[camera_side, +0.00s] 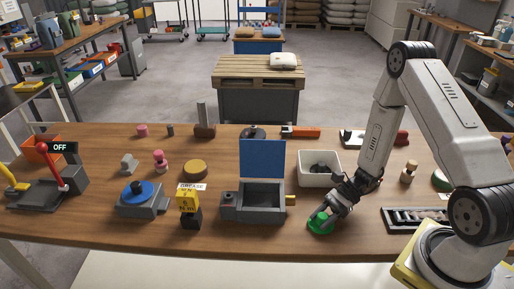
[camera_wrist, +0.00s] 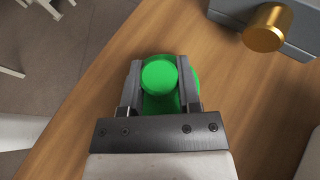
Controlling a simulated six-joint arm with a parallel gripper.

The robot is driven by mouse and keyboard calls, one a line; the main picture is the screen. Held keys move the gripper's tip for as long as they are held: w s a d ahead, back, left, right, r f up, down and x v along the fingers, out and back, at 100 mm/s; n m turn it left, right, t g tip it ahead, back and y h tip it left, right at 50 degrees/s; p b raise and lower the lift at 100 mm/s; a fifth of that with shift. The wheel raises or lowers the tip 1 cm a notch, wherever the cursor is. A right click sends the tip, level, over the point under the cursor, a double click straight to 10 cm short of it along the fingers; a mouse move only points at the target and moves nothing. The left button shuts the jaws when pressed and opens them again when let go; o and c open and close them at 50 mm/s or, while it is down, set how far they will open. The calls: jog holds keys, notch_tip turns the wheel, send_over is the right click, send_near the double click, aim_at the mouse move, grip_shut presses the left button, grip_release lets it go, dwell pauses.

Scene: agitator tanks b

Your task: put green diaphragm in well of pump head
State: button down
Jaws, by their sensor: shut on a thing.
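The green diaphragm (camera_side: 320,222) is a round green piece with a knob on top, low at the table's front, right of the grey box. In the wrist view its round top (camera_wrist: 159,75) shows between the two fingers. My gripper (camera_side: 328,212) is shut on it; the fingers (camera_wrist: 160,85) flank the knob. I cannot tell whether its underside touches the table. The grey box (camera_side: 262,215) has a raised blue lid, an open rectangular recess and a brass knob; its corner and knob (camera_wrist: 268,28) show top right in the wrist view. I cannot tell for sure which fixture is the pump head.
A grey unit with a blue disc (camera_side: 139,192) and a yellow tag on a black block (camera_side: 189,205) stand left. A white bin (camera_side: 320,179) with dark items is behind my gripper. A black slotted rack (camera_side: 414,219) lies right. The table's front edge is close.

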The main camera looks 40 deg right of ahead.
jog(key=shift+f, duration=0.15)
jog(key=shift+c, duration=1.5)
grip_release()
jog(key=shift+d, duration=0.15)
jog(key=shift+v, duration=3.8)
